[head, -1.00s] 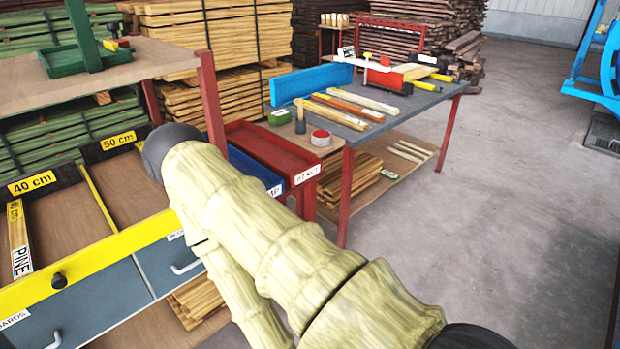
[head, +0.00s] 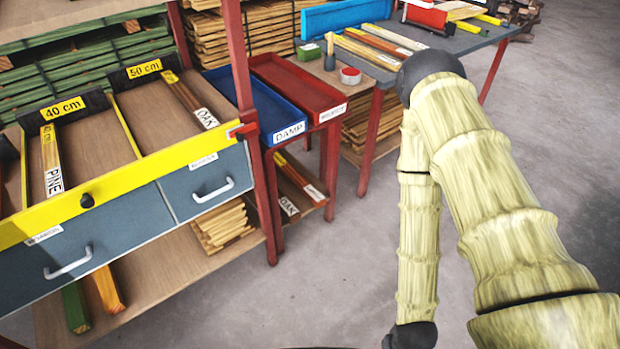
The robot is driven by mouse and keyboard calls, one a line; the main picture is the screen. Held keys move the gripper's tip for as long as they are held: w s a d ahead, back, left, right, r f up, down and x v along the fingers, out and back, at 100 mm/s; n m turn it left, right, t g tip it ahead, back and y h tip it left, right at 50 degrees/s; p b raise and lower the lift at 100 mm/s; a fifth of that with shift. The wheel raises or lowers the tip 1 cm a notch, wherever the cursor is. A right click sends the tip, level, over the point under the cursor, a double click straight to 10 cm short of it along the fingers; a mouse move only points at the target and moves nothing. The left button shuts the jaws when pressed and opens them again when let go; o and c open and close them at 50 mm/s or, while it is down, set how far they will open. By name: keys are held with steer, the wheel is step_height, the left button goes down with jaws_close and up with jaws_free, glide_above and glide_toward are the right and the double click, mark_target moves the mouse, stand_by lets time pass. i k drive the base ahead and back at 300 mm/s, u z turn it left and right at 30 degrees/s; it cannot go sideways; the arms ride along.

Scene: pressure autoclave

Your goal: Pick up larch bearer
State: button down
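No piece in view carries a readable larch label. On the low shelf at the bottom left lie a short orange-brown bearer (head: 109,289) and a green bearer (head: 75,307), side by side. Their far ends are hidden under the drawers, and I cannot tell whether the orange-brown one is larch. My bamboo-like arm fills the right side, bent at a dark joint, with its forearm hanging down to the bottom edge. My gripper is outside the picture, so its state does not show.
The yellow-edged rack (head: 130,188) holds PINE and OAK pieces above grey drawers (head: 207,184). Blue DAMP tray (head: 258,112) and red tray (head: 297,87) stand beside it. The grey worktable (head: 455,40) is behind my arm. Bare floor (head: 300,290) lies in front.

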mark_target(307, 189)
steer(key=z, duration=2.7)
steer(key=k, duration=1.5)
steer(key=u, duration=2.25)
steer(key=i, duration=1)
steer(key=u, duration=0.1)
